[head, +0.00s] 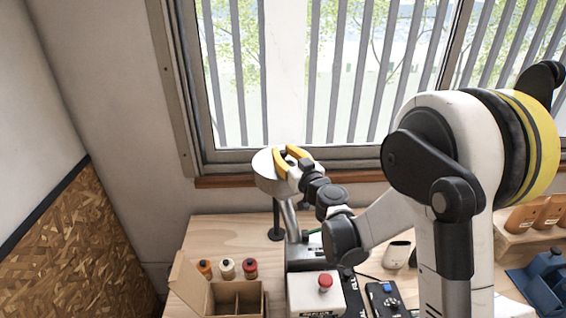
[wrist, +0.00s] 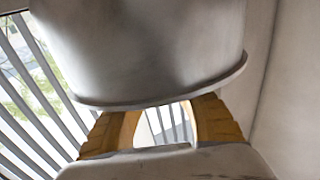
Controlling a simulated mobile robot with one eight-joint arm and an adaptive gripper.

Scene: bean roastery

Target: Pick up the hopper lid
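The hopper (head: 279,185) is a grey metal vessel at the back of the bench, below the window. Its round pale top, which I take for the hopper lid (head: 262,163), shows left of my fingers. My gripper (head: 283,153) has yellow fingers and reaches over this top from the right. The fingers stand apart, with a gap between them. In the wrist view the metal body and its rim (wrist: 165,104) fill the upper middle and hide the fingertips. Any knob is hidden, and I cannot tell whether the fingers touch the lid.
Several small capped jars (head: 227,268) and an open divided box (head: 237,299) stand at the front left. A white box with a red button (head: 325,282) is below my arm. A white cup-like object (head: 397,254) stands right of it. The window (head: 330,80) is close behind.

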